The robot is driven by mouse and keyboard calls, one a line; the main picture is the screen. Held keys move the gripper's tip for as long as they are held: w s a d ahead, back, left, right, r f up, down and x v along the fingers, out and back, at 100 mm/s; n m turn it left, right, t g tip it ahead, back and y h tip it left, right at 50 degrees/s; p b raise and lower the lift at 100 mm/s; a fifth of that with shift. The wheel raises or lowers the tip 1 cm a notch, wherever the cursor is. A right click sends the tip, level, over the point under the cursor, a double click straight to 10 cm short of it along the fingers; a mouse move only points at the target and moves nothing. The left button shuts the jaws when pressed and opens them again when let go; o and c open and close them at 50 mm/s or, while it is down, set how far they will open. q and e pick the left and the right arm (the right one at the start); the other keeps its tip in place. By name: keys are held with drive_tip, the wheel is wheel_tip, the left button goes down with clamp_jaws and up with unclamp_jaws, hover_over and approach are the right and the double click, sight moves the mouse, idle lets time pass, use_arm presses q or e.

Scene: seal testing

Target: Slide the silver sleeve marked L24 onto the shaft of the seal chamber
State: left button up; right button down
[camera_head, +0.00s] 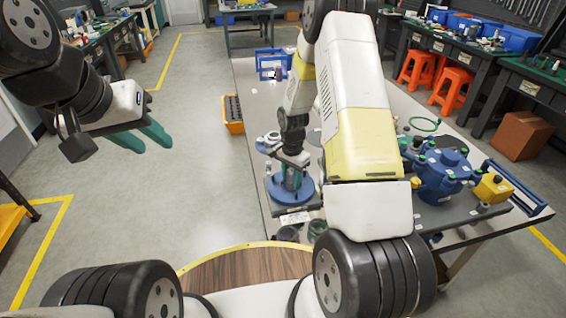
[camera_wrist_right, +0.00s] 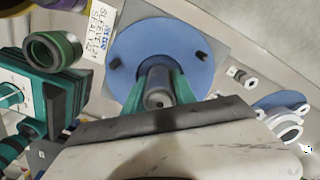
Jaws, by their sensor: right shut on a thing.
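My right gripper (camera_head: 291,179) points down over a round blue flange (camera_head: 304,190) on the table. In the right wrist view its green fingers are shut on a silver cylindrical piece (camera_wrist_right: 158,101), which I take for the sleeve. The piece stands over the middle of the blue flange (camera_wrist_right: 122,65), which has dark studs and seems part of the seal chamber. The shaft is hidden, so I cannot tell whether the piece is around it. No L24 mark is legible on it. My left gripper (camera_head: 153,147) is open and empty, over the floor at left.
A printed card (camera_wrist_right: 98,30) and a green ring (camera_wrist_right: 52,50) lie beside the flange. White-and-blue round parts (camera_wrist_right: 284,122) lie at its other side. A blue ported housing (camera_head: 443,172) and a yellow block (camera_head: 493,188) stand on the table at right.

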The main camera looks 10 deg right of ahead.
drive_tip(key=shift+f, duration=0.35)
idle(0.4)
drive_tip(key=c, duration=0.9)
unclamp_jaws()
drive_tip(key=shift+r, duration=4.45)
